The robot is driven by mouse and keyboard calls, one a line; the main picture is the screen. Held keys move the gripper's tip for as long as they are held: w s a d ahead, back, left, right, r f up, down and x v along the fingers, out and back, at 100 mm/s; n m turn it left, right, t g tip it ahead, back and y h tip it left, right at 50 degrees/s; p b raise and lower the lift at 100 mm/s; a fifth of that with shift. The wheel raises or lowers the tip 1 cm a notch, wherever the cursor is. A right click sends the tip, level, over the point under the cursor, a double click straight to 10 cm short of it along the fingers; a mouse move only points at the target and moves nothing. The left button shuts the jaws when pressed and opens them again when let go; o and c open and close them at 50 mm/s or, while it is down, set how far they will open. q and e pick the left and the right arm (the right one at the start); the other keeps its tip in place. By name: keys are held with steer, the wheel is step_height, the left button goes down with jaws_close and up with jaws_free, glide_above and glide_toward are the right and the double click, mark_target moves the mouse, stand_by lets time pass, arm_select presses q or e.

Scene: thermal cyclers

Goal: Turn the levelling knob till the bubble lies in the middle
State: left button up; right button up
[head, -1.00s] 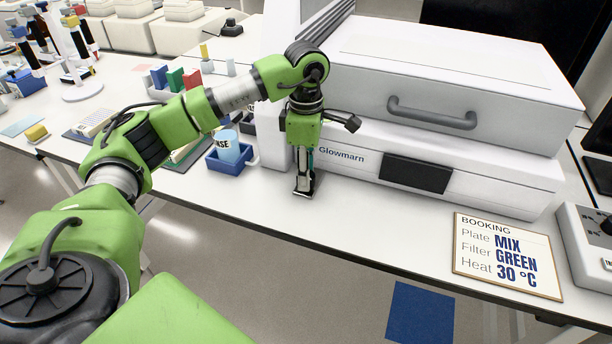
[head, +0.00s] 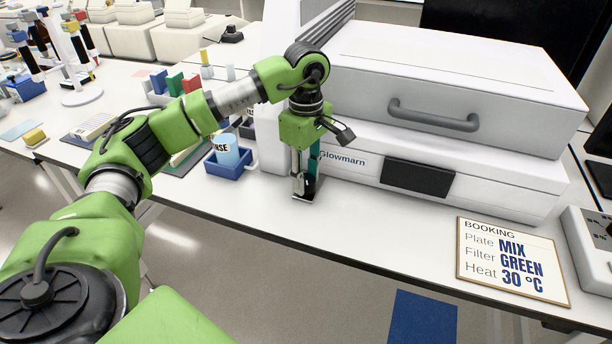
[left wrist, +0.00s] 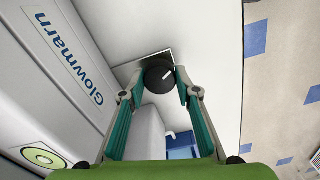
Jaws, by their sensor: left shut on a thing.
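The black levelling knob (left wrist: 158,76) with a white pointer line sits at the machine's front foot in the left wrist view. My left gripper (left wrist: 161,76) is shut on the knob, one fingertip on each side. My right gripper is not in view.
A blue tray (head: 229,170) with a rinse cup (head: 226,148) stands left of my gripper. A booking sign (head: 511,262) lies at the front right. The bench between gripper and sign is clear; its front edge is close.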

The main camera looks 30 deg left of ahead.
mark_target(306, 179)
arm_select(q)
steer(key=o, duration=1.1)
step_height(306, 179, up, 12)
steer(key=shift+r, duration=0.1)
stand_by(0.5)
